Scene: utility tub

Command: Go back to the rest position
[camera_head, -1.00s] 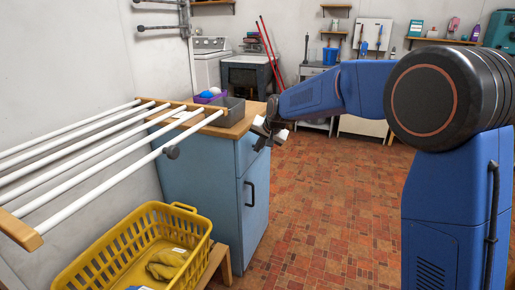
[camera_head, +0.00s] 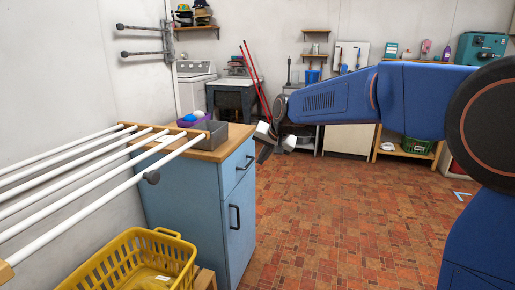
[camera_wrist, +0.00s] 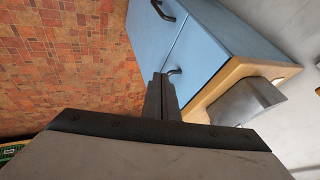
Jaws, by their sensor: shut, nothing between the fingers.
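My gripper (camera_head: 265,150) hangs in the air just right of the blue cabinet's (camera_head: 187,207) wooden top in the head view. It points down and looks small and partly dark there. In the wrist view my gripper (camera_wrist: 161,76) has its fingers together with nothing between them. The cabinet front (camera_wrist: 190,40), with its dark handles, shows beyond the fingers. My blue arm reaches in from the right of the head view.
A grey bin (camera_head: 209,136) and a purple basket (camera_head: 190,120) stand on the cabinet top. A white-barred drying rack (camera_head: 100,184) juts out at left above a yellow laundry basket (camera_head: 118,267). The brick floor (camera_head: 340,215) is clear. A dark utility tub (camera_head: 233,96) stands at the back.

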